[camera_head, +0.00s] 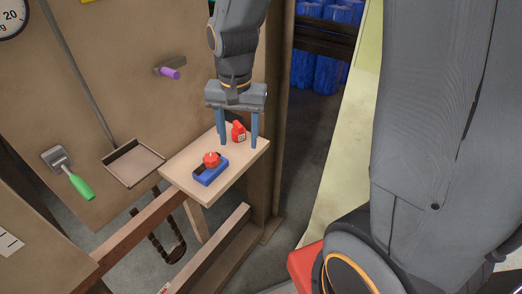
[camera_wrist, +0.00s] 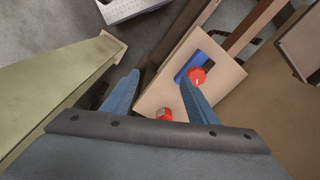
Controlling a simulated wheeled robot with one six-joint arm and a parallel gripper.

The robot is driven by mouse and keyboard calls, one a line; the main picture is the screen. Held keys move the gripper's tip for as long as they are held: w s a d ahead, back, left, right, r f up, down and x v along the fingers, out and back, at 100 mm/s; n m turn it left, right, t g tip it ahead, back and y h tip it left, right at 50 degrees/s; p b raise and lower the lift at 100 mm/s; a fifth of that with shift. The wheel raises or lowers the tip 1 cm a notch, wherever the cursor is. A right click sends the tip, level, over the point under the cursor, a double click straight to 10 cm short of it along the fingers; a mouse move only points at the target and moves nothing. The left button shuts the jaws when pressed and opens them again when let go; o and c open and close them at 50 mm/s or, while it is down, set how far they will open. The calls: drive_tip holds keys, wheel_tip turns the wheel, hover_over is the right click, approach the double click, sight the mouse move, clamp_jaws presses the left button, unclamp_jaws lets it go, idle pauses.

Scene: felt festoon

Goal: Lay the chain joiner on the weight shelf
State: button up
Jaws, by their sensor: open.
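The weight shelf appears to be the pale wooden board (camera_head: 190,165); it also shows in the wrist view (camera_wrist: 232,72). On it lies a blue holder with a dark recess (camera_head: 211,174) and a red knob-like piece (camera_head: 211,159) at it. A small red piece with a pale label (camera_head: 238,131) stands near the board's far edge; it also shows in the wrist view (camera_wrist: 164,114). I cannot tell which of these is the chain joiner. My gripper (camera_head: 238,143) is open and points down over the board. In the head view its fingers stand either side of the labelled red piece, with nothing visibly gripped.
A shallow tray (camera_head: 133,163) and a green-handled scraper (camera_head: 68,172) are left of the board. A purple-tipped peg (camera_head: 169,73) sticks out of the brown panel. A dark chain (camera_head: 168,246) hangs below. A brown post (camera_head: 277,110) stands close right of my gripper.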

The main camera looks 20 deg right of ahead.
drive_tip(key=s+d+f+n, duration=0.1)
drive_tip(key=s+d+n, duration=0.4)
drive_tip(key=s, duration=0.3)
drive_tip(key=shift+d+f+n+t, duration=0.15)
drive_tip(key=shift+f+n+t, duration=0.05)
drive_tip(key=shift+n+t, duration=0.1)
idle(0.8)
